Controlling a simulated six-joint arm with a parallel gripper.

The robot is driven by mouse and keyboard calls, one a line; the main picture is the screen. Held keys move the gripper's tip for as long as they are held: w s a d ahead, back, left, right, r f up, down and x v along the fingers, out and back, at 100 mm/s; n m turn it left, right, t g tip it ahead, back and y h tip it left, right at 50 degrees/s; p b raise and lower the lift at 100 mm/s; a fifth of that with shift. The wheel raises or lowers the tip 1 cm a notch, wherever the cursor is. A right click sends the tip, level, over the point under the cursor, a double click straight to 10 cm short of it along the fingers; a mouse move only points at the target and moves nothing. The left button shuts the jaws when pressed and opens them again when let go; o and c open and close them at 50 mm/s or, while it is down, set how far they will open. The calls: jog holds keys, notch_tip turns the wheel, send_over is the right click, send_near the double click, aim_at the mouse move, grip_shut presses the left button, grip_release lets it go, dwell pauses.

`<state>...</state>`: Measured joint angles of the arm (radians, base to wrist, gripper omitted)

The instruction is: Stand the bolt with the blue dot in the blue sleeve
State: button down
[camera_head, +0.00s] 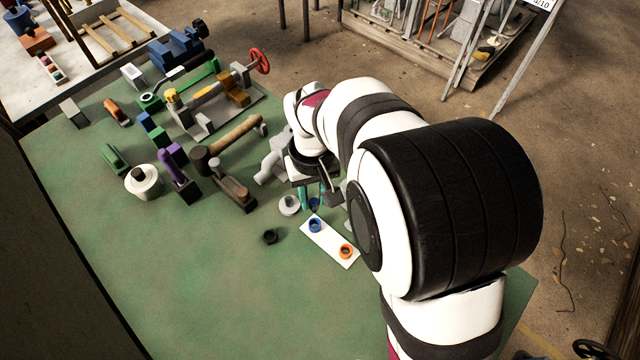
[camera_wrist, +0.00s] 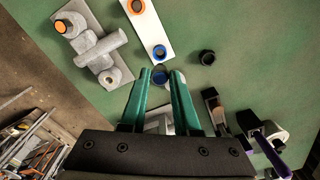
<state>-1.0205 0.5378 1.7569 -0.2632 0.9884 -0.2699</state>
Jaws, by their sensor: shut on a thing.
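The bolt with the blue dot (camera_wrist: 160,76) is between the teal fingertips of my gripper (camera_wrist: 160,80) in the wrist view. The blue sleeve (camera_head: 314,225) is a short ring at the near-gripper end of that plate. It also shows in the wrist view (camera_wrist: 159,53), just beyond the fingertips. The bolt is apart from the sleeve there; its height cannot be told.
The white plate (camera_head: 329,243) also carries an orange sleeve (camera_head: 346,251). A black ring (camera_head: 269,237) lies left of it. A hammer and several tools crowd the back; the front-left green surface is clear.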

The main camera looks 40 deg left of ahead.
aim_at(314, 202)
jog(key=shift+f, duration=2.4)
jog(key=shift+f, duration=1.6)
jog(key=c, duration=0.6)
grip_release()
jog(key=shift+o, duration=0.2)
notch_tip(314, 202, up, 16)
jog(key=shift+f, duration=0.1)
